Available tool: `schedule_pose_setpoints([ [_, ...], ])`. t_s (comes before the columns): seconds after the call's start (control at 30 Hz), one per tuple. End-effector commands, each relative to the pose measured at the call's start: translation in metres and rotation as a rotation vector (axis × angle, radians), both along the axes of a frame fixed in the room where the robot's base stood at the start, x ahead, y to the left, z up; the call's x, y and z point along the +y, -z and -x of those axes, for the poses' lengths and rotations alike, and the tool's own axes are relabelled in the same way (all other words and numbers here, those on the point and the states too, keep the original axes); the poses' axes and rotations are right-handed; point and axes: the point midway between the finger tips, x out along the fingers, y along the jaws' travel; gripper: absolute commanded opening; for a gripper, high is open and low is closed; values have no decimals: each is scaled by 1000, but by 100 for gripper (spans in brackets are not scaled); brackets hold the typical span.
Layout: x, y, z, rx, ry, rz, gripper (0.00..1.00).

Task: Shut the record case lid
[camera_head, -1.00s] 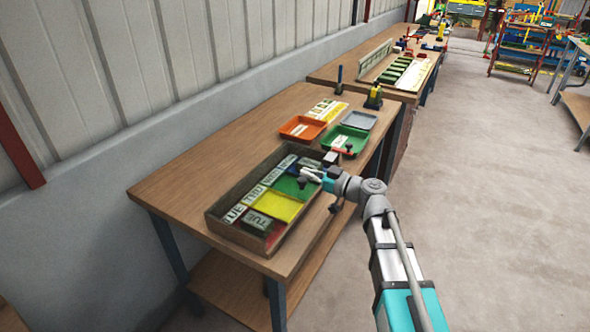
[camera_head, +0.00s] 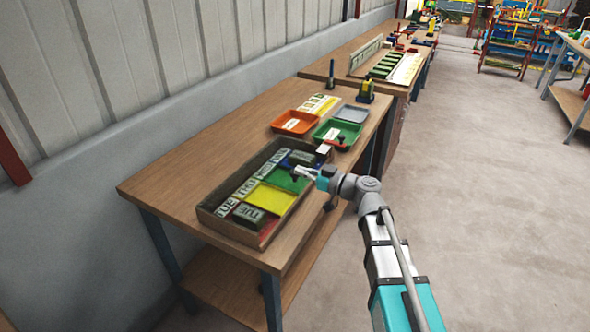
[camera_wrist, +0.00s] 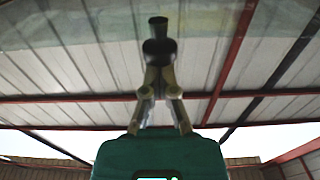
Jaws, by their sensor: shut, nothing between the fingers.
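A long shallow wooden case (camera_head: 207,221) lies open on the near bench, with lettered cards, a yellow panel (camera_head: 270,199) and a green panel (camera_head: 287,180) inside. I cannot make out a lid on this case. On the farther bench, a pale slotted panel (camera_head: 366,56) stands upright behind a row of green pieces (camera_head: 385,66); I cannot tell whether it is a lid. My gripper (camera_head: 296,172) is shut and empty, in front of the near case's far right part in the picture.
Orange (camera_head: 297,122), green (camera_head: 336,132) and grey (camera_head: 351,113) trays stand on the near bench (camera_head: 190,165) behind the case. A ribbed wall (camera_head: 150,60) runs along the left. The floor (camera_head: 480,200) to the right is clear.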

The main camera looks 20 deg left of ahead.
Motion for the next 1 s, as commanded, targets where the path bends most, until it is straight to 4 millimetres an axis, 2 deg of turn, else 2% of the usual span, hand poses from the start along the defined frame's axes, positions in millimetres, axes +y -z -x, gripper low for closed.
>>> schedule_pose_setpoints([
  [0.17,-2,-2,2,-5,-1,13,0],
  [0.8,-3,-45,0,-2,0,0,0],
  [1.0,-25,-29,4,-2,1,0,0],
])
